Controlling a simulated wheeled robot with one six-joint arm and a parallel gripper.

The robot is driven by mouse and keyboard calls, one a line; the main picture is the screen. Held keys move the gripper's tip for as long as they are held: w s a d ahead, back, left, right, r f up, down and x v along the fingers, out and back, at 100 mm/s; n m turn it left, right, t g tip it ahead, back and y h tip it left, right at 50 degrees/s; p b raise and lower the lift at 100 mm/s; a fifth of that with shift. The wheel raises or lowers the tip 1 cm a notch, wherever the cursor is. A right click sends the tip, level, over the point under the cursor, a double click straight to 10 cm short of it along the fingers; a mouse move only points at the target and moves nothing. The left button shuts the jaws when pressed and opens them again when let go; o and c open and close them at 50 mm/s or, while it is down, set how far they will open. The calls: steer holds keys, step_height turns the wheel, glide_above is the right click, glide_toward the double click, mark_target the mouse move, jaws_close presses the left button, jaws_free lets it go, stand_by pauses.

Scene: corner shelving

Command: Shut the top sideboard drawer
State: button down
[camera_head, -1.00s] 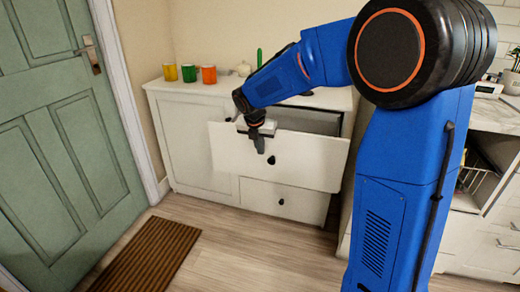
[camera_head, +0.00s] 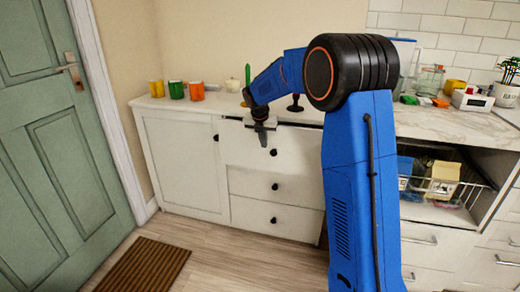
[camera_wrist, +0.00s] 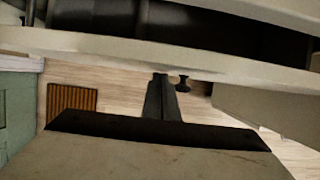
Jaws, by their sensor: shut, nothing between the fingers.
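The white sideboard (camera_head: 182,165) stands against the wall. My gripper (camera_head: 262,140) is shut and empty, pointing down at the outer face of the drawer front, just left of the knob. In the wrist view my gripper (camera_wrist: 160,100) lies outside the drawer next to a dark knob (camera_wrist: 183,83). I cannot tell whether it touches the front.
Yellow, green and orange cups (camera_head: 176,89) stand on the sideboard top. Two lower drawers (camera_head: 290,187) are shut. A green door (camera_head: 60,150) and brown doormat (camera_head: 145,265) are at left. A kitchen counter (camera_head: 450,118) with an open basket shelf is at right. Floor in front is clear.

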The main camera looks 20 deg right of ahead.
steer(key=w+d, duration=0.4)
steer(key=w, duration=0.1)
steer(key=shift+w, duration=0.4)
steer(key=shift+r, duration=0.2)
